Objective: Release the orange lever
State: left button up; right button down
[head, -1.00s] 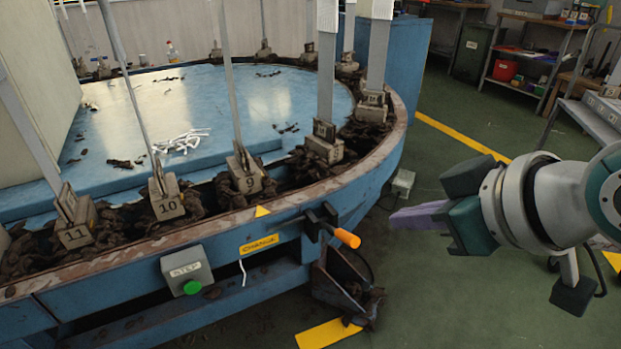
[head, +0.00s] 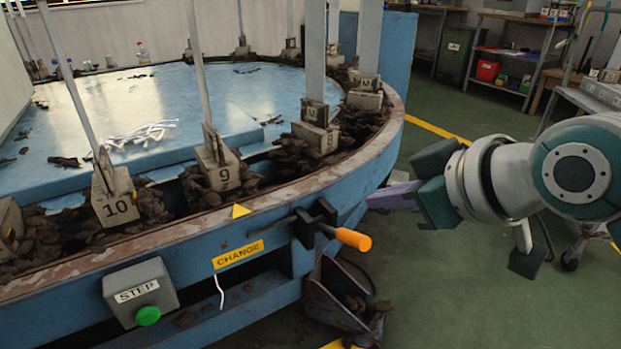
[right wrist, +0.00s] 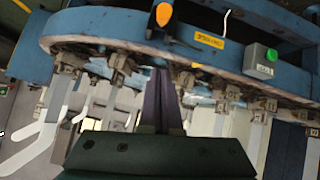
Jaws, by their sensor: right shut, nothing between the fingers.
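The lever with the orange handle (head: 353,239) sticks out to the right from a black bracket on the blue rim of the round machine (head: 270,215). Beside it is a yellow label reading CHANGE (head: 238,254). My right gripper (head: 376,199) is to the right of the lever and apart from it, with its purple fingers shut and empty, pointing left toward the rim. In the right wrist view the orange handle (right wrist: 163,14) is at the top, beyond the shut fingers (right wrist: 162,100), and does not touch them. My left gripper is not in view.
A grey STEP box (head: 141,293) with a green button is on the rim at left. Numbered blocks with upright posts, such as 9 (head: 217,168), line the machine. A dark metal scoop-like part (head: 338,297) hangs below the lever. Green floor at right is mostly clear.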

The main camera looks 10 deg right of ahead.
jog(key=b, duration=0.7)
send_over(354, 237)
jog(key=w+a, duration=0.1)
notch_tip(354, 237, down, 6)
jog(key=f, duration=0.1)
jog(key=shift+s+d+f+b, duration=0.2)
jog(key=shift+f+b, duration=0.15)
jog(key=shift+f, duration=0.2)
jog(key=shift+s+d+f+b, duration=0.15)
jog(key=shift+f+b, duration=0.2)
jog(key=shift+f, duration=0.2)
jog(key=shift+s+d+f, duration=0.2)
jog(key=shift+f, duration=0.1)
jog(key=shift+w, duration=0.1)
jog(key=shift+s+d+f+t+b, duration=0.1)
jog(key=shift+s+f+t+b, duration=0.25)
jog(key=shift+b, duration=0.25)
